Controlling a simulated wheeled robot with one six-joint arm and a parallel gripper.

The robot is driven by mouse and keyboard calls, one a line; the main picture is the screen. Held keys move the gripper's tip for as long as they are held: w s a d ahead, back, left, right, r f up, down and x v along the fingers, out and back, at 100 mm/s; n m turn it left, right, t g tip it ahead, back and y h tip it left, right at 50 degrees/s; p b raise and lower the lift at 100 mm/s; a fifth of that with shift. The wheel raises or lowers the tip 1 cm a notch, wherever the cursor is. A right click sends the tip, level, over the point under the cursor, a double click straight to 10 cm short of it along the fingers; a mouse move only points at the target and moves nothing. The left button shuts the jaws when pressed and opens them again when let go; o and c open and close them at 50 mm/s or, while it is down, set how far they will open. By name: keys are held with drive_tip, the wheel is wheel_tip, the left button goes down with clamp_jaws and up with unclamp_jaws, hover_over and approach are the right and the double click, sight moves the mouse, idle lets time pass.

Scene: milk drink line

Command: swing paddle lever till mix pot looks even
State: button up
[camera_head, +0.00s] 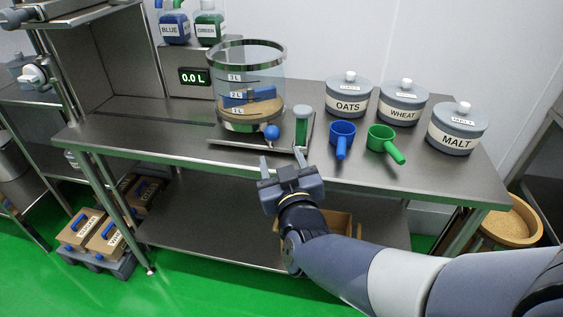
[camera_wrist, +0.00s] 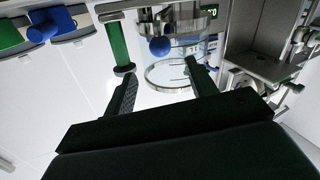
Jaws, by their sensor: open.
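The clear mix pot (camera_head: 262,75) stands on a metal base on the table, marked 1 L to 3 L. My gripper (camera_head: 283,163) is open and empty, in front of the table edge, below and apart from the knob. In the wrist view its two fingers (camera_wrist: 162,85) point toward the pot, with the knob beyond them.
A blue scoop (camera_head: 342,132) and a green scoop (camera_head: 381,137) lie further right, before the oats (camera_head: 349,103), wheat (camera_head: 403,112) and malt (camera_head: 457,138) jars. A display (camera_head: 194,77) reads 0.0 L. The table's left front is clear.

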sight(276, 138)
drive_tip(key=shift+w+d+r, duration=0.1)
drive_tip(key=w+d+g+y+p, duration=0.1)
drive_tip(key=w+d+g+y, duration=0.1)
drive_tip(key=d+g+y, duration=0.3)
drive_tip(key=shift+t+y, duration=0.8)
drive_tip(key=shift+y, duration=0.1)
drive_tip(key=x, duration=1.1)
drive_tip(key=shift+s+a+f+b, duration=0.1)
drive_tip(key=shift+a+f+b, duration=0.3)
drive_tip(key=shift+a, duration=0.2)
drive_tip(key=shift+c, duration=0.5)
clamp_jaws()
